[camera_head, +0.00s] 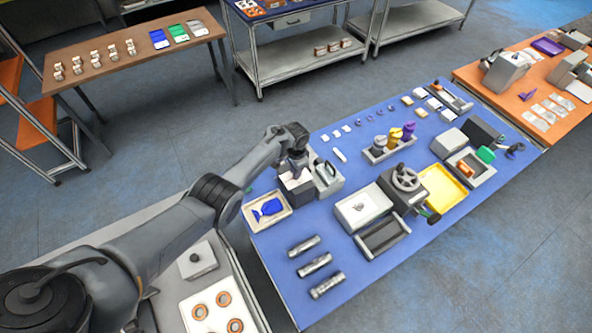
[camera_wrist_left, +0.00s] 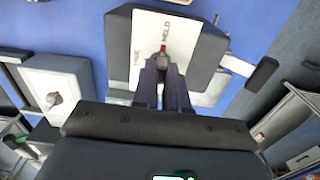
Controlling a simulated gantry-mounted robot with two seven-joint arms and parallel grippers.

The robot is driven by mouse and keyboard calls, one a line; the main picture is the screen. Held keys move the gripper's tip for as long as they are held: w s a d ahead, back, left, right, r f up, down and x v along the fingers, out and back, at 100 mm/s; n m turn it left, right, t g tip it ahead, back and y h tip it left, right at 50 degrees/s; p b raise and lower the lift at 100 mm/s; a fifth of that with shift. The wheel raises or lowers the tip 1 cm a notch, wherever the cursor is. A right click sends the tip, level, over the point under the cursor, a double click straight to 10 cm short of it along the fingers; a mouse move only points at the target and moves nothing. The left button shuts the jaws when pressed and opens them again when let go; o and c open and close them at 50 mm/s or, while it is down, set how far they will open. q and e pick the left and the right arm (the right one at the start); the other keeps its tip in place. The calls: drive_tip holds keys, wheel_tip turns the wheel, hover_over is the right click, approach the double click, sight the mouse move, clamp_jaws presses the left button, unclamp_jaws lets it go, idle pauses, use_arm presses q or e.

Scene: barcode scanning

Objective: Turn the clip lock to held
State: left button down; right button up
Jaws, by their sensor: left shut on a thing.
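The clip lock is a dark box with a white top plate (camera_wrist_left: 147,30), seen in the left wrist view. The plate carries the words FREE at its left and HELD above the knob. The small knob (camera_wrist_left: 162,53) has a red mark on its upper side, toward the word HELD. My left gripper (camera_wrist_left: 163,64) is shut on the knob, and its fingers hide part of it. In the head view my left gripper (camera_head: 296,171) is over the clip lock (camera_head: 298,186) at the blue table's left edge. My right gripper is not in view.
A tray with a blue piece (camera_head: 268,208) lies left of the clip lock. A grey device (camera_head: 326,178) stands close at its right. A white-topped box (camera_head: 362,208) and several metal cylinders (camera_head: 315,264) are nearer the front. Bare blue tabletop (camera_head: 290,232) lies between them.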

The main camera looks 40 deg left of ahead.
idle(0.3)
use_arm(q)
drive_tip(key=c, duration=1.2)
unclamp_jaws()
drive_tip(key=shift+o, duration=0.2)
drive_tip(key=shift+r, duration=0.15)
drive_tip(key=shift+r, duration=0.35)
wheel_tip(320, 180, up, 10)
drive_tip(key=p, duration=0.2)
drive_tip(key=shift+p, duration=0.3)
drive_tip(key=shift+f, duration=0.15)
